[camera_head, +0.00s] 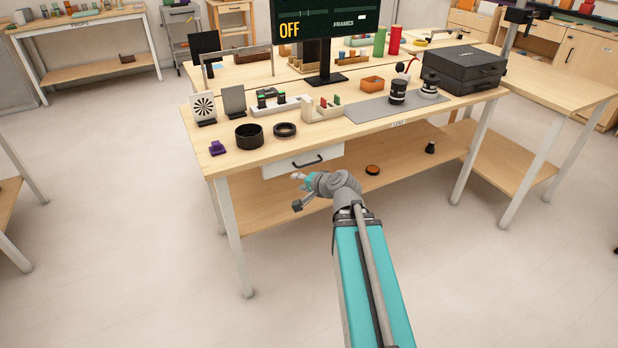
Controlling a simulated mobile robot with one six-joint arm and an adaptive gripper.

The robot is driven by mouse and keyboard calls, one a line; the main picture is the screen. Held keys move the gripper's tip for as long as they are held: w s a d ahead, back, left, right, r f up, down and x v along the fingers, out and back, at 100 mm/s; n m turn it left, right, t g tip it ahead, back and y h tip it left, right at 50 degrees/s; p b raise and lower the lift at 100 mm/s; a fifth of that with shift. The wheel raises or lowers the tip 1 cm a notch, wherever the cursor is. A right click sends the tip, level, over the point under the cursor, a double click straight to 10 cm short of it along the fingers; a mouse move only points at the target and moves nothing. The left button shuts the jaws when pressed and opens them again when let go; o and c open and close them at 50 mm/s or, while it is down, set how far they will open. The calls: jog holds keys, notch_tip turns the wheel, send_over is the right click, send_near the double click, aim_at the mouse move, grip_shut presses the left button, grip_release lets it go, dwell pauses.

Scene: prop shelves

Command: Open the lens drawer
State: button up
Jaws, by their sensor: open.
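A white drawer front (285,166) sits under the table top, at the front left of the middle workbench. It has a dark bar handle (308,162) and looks closed. My gripper (296,191) is just below and in front of the drawer in the picture, pointing left, with its fingers apart and nothing seen between them. It appears apart from the handle, though the exact depth gap is hard to tell.
The workbench top (345,138) holds a black ring (249,137), a grey mat (375,109) with lenses, and a black case (464,70). A monitor (326,25) reads OFF. A lower shelf (400,175) lies behind my arm. The floor in front is clear.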

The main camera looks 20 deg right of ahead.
aim_at(310, 164)
jog(key=d+f+m+t+h+b, duration=0.2)
jog(key=d+m+b, duration=0.3)
jog(key=d, duration=0.5)
jog(key=shift+f+m+t+h+b, duration=0.25)
jog(key=shift+m+t+h+b, duration=0.1)
jog(key=shift+m+t+h, duration=0.35)
jog(key=b+x, duration=0.3)
jog(key=x, duration=1)
jog(key=shift+w+a, duration=0.1)
jog(key=shift+w, duration=0.25)
grip_shut()
